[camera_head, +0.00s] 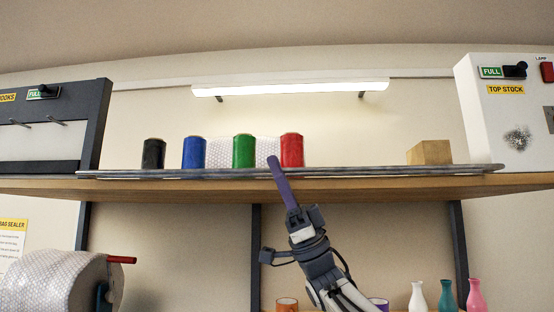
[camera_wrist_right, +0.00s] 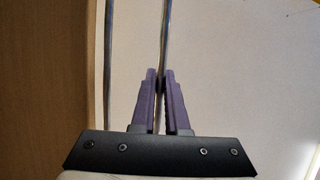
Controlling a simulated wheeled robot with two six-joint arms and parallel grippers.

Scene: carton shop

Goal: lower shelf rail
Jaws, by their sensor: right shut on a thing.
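The shelf rail (camera_head: 380,171) is a long thin grey metal bar along the front edge of the wooden shelf (camera_head: 200,190). My right gripper (camera_head: 275,160) reaches up to it from below, near its middle. In the right wrist view the purple fingers (camera_wrist_right: 162,88) are shut on a thin metal bar (camera_wrist_right: 167,35), which is the rail. Behind the rail stand a black spool (camera_head: 153,154), a blue spool (camera_head: 194,153), a green spool (camera_head: 244,151) and a red spool (camera_head: 291,150). My left gripper is not in view.
A wooden block (camera_head: 430,152) stands at the shelf's right. A white panel (camera_head: 510,110) labelled TOP STOCK rises at the far right, a dark-framed hook board (camera_head: 95,125) at the left. Below are a bubble-wrap roll (camera_head: 55,285) and several vases and cups, including a white vase (camera_head: 418,297).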

